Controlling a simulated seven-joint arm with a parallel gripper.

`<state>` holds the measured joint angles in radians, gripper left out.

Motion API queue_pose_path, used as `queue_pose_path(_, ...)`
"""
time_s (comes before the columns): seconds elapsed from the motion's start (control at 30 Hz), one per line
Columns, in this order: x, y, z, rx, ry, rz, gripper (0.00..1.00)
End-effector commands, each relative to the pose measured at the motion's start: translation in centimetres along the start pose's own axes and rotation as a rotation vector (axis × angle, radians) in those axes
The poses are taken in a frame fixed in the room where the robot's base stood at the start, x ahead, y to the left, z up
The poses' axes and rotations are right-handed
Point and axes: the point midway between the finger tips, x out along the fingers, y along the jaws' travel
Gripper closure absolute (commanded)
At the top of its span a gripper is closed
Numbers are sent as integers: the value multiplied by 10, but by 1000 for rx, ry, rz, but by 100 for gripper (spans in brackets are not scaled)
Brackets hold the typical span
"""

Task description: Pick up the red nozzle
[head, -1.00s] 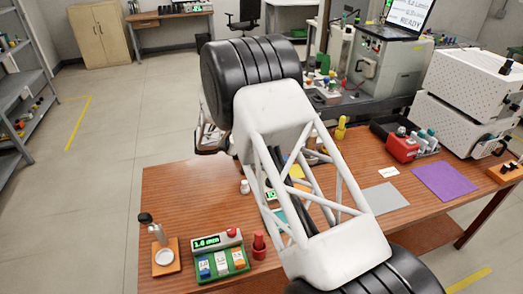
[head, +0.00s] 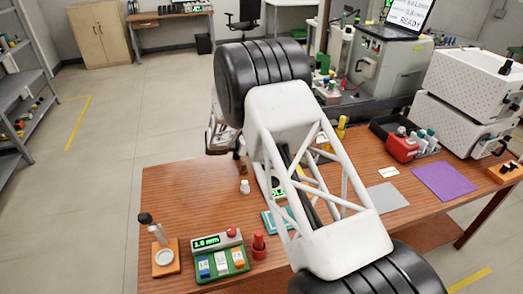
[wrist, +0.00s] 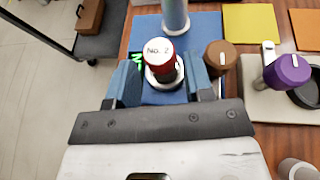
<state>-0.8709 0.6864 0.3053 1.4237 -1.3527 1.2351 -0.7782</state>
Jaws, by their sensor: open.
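In the wrist view, a red cylinder with a white top marked "No. 2" (wrist: 162,62) stands between the fingers of my gripper (wrist: 165,75). The blue-grey fingers are apart, one on each side of it. I cannot tell whether either finger touches it. A pale ring shows around its lower part, above a blue mat (wrist: 205,32). In the head view, a red nozzle-like piece (head: 258,245) stands on the wooden table, beside the green control box. My gripper (head: 222,135) is partly hidden behind my arm there, at the table's far left side.
A brown knob (wrist: 220,54) stands just right of the fingers, with a purple knob (wrist: 288,70) farther right. A grey-blue cylinder (wrist: 175,14) stands beyond the red one. The green control box (head: 220,262) and a small white bottle (head: 245,187) are on the table.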

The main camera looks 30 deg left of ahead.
Motion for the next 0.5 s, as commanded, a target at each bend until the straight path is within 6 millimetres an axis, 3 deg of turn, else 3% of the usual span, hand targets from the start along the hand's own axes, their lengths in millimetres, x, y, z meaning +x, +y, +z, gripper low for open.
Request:
queue_pose_path(0.23,28,0,1,1,1,0,53)
queue_pose_path(0.5,35,0,1,0,0,1,53)
